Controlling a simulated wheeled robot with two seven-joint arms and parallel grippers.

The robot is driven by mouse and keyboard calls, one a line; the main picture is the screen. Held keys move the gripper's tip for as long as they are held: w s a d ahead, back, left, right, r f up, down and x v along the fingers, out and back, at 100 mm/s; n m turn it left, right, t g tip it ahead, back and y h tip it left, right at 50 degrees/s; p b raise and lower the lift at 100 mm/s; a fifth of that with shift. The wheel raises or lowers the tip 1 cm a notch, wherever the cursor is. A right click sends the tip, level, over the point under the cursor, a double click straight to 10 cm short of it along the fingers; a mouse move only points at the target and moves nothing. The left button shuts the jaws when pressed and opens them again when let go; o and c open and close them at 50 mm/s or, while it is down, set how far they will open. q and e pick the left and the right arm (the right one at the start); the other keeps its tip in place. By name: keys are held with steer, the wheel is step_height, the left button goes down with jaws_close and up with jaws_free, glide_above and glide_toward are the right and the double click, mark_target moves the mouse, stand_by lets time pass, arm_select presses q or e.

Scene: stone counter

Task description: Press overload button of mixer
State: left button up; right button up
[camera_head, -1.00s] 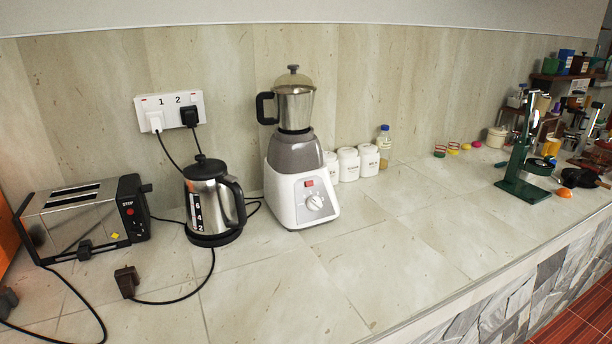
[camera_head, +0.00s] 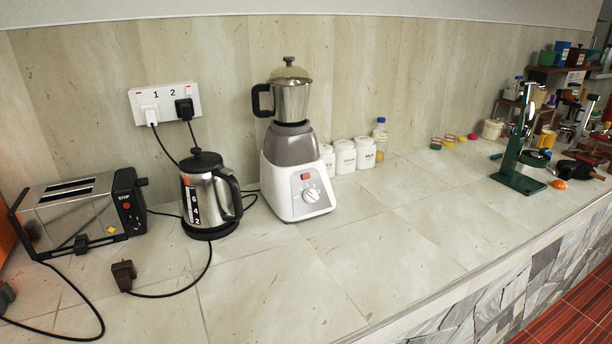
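The mixer (camera_head: 294,186) stands upright on the stone counter near the wall, a little left of the picture's middle. It has a white base, a grey upper body and a steel jar (camera_head: 291,101) with a black handle and a lid. On its front panel are a small red button or switch (camera_head: 305,176) and a white round knob (camera_head: 311,195). I cannot tell from this view whether the red part is the overload button. The mixer's back and underside are hidden. Neither of my grippers is in view.
A steel kettle (camera_head: 208,196) stands close left of the mixer, and a toaster (camera_head: 82,216) farther left. A black plug (camera_head: 123,274) and cords lie in front. White jars (camera_head: 346,157) stand right of the mixer. A green stand (camera_head: 519,165) is farther right. The front middle counter is clear.

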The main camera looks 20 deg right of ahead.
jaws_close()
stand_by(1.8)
